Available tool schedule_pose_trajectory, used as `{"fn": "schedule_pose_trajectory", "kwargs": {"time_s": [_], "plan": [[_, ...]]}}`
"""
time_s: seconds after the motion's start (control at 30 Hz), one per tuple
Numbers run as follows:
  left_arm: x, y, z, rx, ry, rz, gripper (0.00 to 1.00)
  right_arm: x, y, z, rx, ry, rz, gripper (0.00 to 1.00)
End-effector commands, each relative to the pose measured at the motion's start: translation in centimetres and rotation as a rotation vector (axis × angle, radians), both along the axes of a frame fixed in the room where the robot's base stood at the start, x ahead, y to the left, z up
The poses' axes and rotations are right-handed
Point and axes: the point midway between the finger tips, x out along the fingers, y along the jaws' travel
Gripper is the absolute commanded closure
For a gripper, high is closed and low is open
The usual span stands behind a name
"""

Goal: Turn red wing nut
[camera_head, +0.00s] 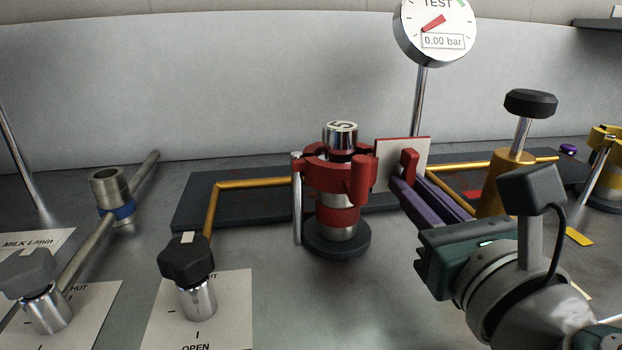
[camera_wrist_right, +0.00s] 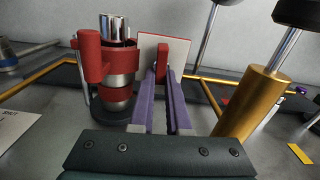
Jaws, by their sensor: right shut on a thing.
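The red wing nut (camera_head: 409,161) is in front of a white plate with a red edge (camera_head: 386,172), right of the red clamp (camera_head: 335,175) around a metal cylinder marked 5. In the right wrist view the wing nut (camera_wrist_right: 162,62) stands upright between the tips of the purple fingers. My right gripper (camera_head: 408,180) reaches in from the right and is shut on the wing nut. The fingers also show in the wrist view (camera_wrist_right: 161,78). The wing nut's lower part is hidden by the fingers. My left gripper is not in view.
A round gauge (camera_head: 436,28) reading 0.00 bar stands behind on a post. A brass valve with a black knob (camera_head: 530,103) is close to my right wrist. Black-knobbed valves (camera_head: 187,262) stand front left. Brass pipes (camera_head: 253,184) run along the dark base.

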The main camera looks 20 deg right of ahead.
Motion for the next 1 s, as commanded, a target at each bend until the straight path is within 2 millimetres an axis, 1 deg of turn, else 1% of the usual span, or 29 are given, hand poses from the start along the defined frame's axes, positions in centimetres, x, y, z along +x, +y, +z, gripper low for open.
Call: {"fn": "schedule_pose_trajectory", "kwargs": {"time_s": [0.2,0.67,0.7,0.8,1.0], "plan": [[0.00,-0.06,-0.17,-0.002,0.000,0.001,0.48,0.00,0.05,-0.05,0.049,-0.011,-0.001,1.00],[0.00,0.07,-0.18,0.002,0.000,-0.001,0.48,0.00,0.06,-0.03,0.060,-0.013,-0.001,1.00],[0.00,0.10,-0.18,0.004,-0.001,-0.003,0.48,0.01,0.07,-0.03,0.060,-0.013,-0.001,0.82],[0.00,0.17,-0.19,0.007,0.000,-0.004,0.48,0.01,0.07,-0.02,0.059,-0.013,-0.001,0.72],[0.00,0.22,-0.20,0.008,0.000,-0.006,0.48,0.00,0.07,-0.02,0.058,-0.014,0.000,0.72]]}}
